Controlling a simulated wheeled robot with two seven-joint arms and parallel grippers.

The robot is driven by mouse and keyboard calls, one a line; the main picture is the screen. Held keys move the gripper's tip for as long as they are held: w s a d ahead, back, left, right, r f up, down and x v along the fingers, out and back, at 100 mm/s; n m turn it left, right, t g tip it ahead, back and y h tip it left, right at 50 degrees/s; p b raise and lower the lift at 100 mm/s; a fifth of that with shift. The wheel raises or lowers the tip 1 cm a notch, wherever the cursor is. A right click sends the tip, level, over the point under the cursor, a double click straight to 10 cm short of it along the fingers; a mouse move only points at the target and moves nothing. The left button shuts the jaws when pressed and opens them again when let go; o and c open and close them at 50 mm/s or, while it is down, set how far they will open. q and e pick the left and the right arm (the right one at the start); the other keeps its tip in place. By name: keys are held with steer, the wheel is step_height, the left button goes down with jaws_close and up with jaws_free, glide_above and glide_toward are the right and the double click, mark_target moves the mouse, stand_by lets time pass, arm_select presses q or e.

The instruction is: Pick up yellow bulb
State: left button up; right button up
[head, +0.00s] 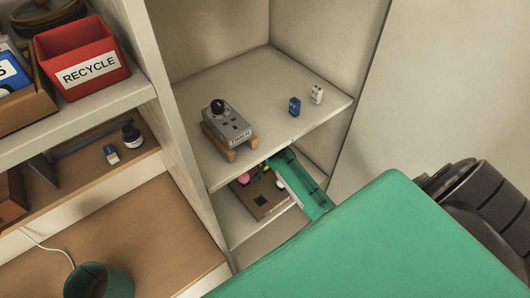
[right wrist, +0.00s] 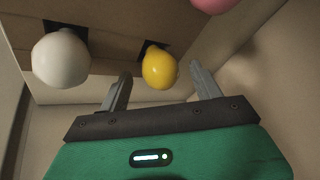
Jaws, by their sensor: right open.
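The yellow bulb (right wrist: 160,68) shows in the right wrist view, between the two grey fingertips of my right gripper (right wrist: 160,70). The fingers are open, with a gap visible on each side of the bulb. The bulb is seated at a dark square hole in a brown box (right wrist: 105,20). In the head view the box (head: 262,205) lies in the lower shelf compartment, and my green right gripper reaches in over it, hiding part of it. The yellow bulb is tiny and partly hidden there. My left gripper is out of view.
A white bulb (right wrist: 61,59) stands left of the yellow one, and a pink bulb (right wrist: 212,3) is at the top edge. The shelf board above (head: 270,100) holds a grey device (head: 228,124) and small blue (head: 295,106) and white (head: 316,94) items. Cabinet walls are close.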

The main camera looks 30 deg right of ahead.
steer(key=shift+w+f, duration=0.2)
steer(key=shift+f, duration=0.3)
steer(key=shift+c, duration=0.3)
steer(key=c, duration=1)
steer(key=shift+r, duration=0.15)
